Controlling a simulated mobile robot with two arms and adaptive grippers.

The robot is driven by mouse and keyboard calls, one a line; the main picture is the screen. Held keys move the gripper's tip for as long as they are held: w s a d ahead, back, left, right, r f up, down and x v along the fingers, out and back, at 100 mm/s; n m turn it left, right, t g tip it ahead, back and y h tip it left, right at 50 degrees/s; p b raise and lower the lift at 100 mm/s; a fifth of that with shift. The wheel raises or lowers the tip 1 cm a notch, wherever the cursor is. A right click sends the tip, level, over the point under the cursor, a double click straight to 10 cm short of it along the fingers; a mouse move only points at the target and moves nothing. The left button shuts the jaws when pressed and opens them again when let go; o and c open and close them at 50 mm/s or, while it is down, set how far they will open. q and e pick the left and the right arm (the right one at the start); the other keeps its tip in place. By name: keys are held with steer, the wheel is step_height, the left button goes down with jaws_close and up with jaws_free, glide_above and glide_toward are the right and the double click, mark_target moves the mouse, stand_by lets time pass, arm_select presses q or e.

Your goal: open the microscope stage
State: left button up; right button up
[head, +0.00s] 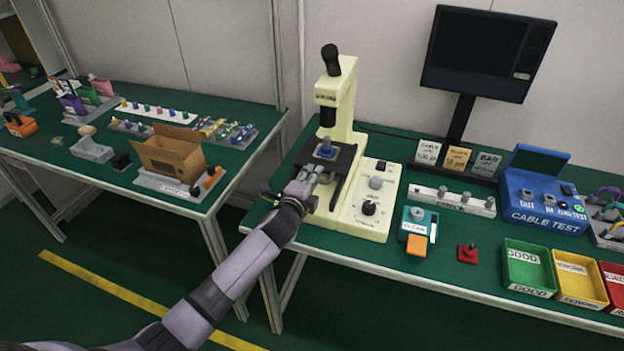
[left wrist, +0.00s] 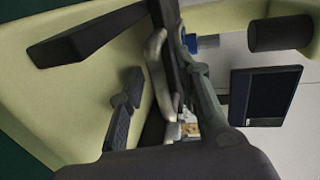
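The cream microscope (head: 346,97) stands at the left end of the right-hand bench. Its black stage (head: 341,159) carries a small blue part (head: 325,151). My left gripper (head: 308,180) is at the stage's front left edge. In the left wrist view its two fingers (left wrist: 160,105) stand apart, with a grey curved handle (left wrist: 157,62) and the dark stage edge (left wrist: 168,38) between them. The right-hand finger looks close to the handle; I cannot tell whether it touches. The blue part also shows there (left wrist: 207,42). My right gripper is out of view.
A monitor (head: 487,50) stands behind. A cardboard box (head: 170,153) sits on the left bench, across a gap.

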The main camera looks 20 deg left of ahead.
arm_select(q)
jaws_close()
stand_by(0.8)
